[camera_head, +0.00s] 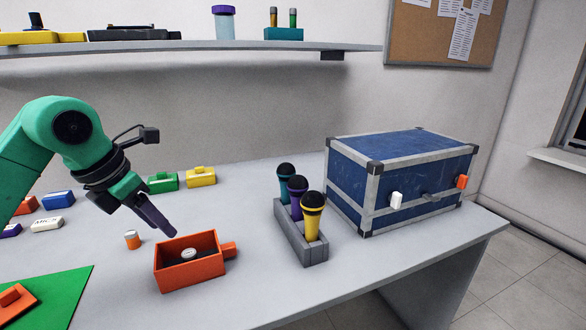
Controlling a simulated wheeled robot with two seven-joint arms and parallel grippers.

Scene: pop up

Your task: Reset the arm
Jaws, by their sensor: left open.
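My left arm comes in from the left, green with a black wrist. Its gripper (158,217) points down and to the right, just above and behind the left end of an orange open box (190,273). The dark fingers overlap from this angle, so the gap between them is hard to see; nothing shows held in them. A small round silver and dark item (189,254) lies inside the orange box. My right gripper is not in view.
A grey holder (290,232) stands right of the box with teal, purple and yellow microphones upright. A blue case (405,165) sits behind it. A small orange cylinder (132,240), coloured blocks and a green mat (60,300) lie left. A shelf (200,46) hangs above. The front-right tabletop is clear.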

